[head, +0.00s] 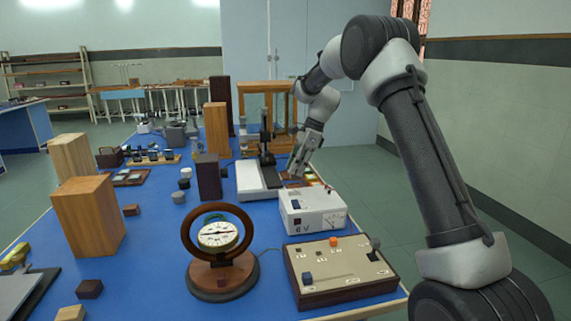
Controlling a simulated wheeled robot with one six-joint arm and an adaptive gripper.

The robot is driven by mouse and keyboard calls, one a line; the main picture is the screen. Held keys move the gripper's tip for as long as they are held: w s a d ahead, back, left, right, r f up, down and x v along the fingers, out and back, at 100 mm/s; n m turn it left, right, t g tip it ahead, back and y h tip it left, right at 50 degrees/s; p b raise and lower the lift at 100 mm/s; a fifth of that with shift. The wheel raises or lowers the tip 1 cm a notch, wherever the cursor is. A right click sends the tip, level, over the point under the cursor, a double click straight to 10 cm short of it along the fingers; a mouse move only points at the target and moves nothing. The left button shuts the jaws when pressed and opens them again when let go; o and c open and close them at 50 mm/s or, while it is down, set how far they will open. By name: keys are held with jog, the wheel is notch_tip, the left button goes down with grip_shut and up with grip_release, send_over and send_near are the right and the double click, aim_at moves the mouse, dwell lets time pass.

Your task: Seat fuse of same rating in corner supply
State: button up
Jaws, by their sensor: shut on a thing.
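A white supply box marked 6 V (303,222), with a dial and small terminals, stands near the right edge of the blue bench. My gripper (294,173) points down just behind it, low over a small brown tray (285,183) with coloured bits in it. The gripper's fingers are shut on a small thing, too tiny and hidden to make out. I cannot tell whether that thing touches the tray. No fuse or fuse rating can be read at this size, and I cannot make out a fuse holder on the supply.
A wooden switch panel (330,283) stands in front of the supply. A round dial meter (218,236) is to its left. A white-based stand (255,180) stands left of my gripper. Wooden blocks (88,220) crowd the left side.

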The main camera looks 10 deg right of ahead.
aim_at(298, 179)
jog(key=shift+f, duration=2.85)
jog(key=shift+s+f, duration=0.15)
jog(key=shift+f, duration=0.55)
grip_shut()
jog(key=o, duration=0.9)
grip_release()
jog(key=shift+f, duration=0.1)
jog(key=shift+c, duration=0.2)
jog(key=shift+o, duration=1)
jog(key=shift+r, duration=0.3)
jog(key=v, duration=1.1)
jog(key=shift+d+r, duration=0.25)
